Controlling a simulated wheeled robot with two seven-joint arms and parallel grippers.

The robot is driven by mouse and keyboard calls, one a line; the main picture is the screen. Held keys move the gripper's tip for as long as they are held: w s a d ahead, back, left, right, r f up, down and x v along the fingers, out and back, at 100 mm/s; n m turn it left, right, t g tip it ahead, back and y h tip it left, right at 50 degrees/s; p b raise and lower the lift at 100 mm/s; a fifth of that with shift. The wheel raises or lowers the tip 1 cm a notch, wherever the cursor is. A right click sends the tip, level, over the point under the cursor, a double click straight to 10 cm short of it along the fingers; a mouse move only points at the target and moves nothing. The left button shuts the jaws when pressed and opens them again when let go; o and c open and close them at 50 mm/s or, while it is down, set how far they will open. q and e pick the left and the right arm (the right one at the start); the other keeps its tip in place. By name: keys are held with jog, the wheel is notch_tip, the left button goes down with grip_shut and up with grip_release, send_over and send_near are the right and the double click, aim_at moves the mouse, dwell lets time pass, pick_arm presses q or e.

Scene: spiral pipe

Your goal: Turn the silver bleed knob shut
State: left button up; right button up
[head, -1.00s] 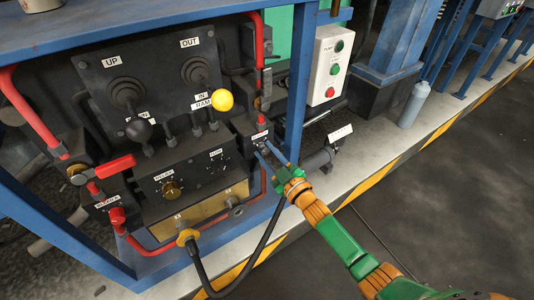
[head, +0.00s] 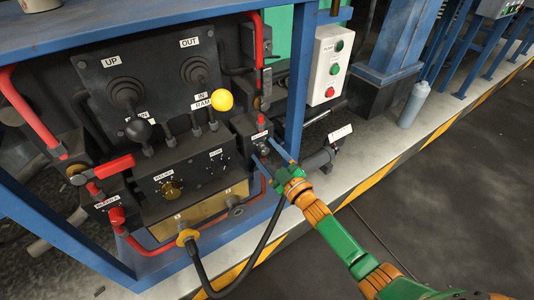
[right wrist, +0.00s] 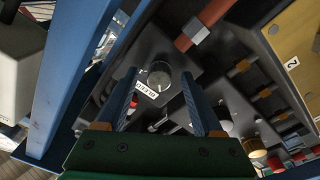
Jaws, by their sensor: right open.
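The silver bleed knob (right wrist: 160,75) is a small round knob on a dark block, with a white label beside it. In the head view the knob (head: 263,141) is small, below its label at the right end of the panel. My right gripper (head: 264,147) is open, its two blue fingers pointing at the knob. In the right wrist view the knob shows between the two fingertips. I see no finger closed on it, and cannot tell how far ahead of the tips it is. My left gripper is not in view.
A blue frame post (head: 297,80) stands right beside the knob's block. A red pipe (head: 260,55) comes down above it. A black hose (head: 262,240) hangs below. A yellow-ball lever (head: 222,100) is to the left, and a white button box (head: 328,65) to the right.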

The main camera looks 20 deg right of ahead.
jog(key=shift+s, duration=0.15)
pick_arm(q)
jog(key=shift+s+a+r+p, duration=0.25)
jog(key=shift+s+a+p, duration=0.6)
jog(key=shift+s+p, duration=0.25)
pick_arm(e)
jog(key=v, duration=0.6)
jog(key=shift+s+d, duration=0.15)
jog(key=shift+s, duration=0.2)
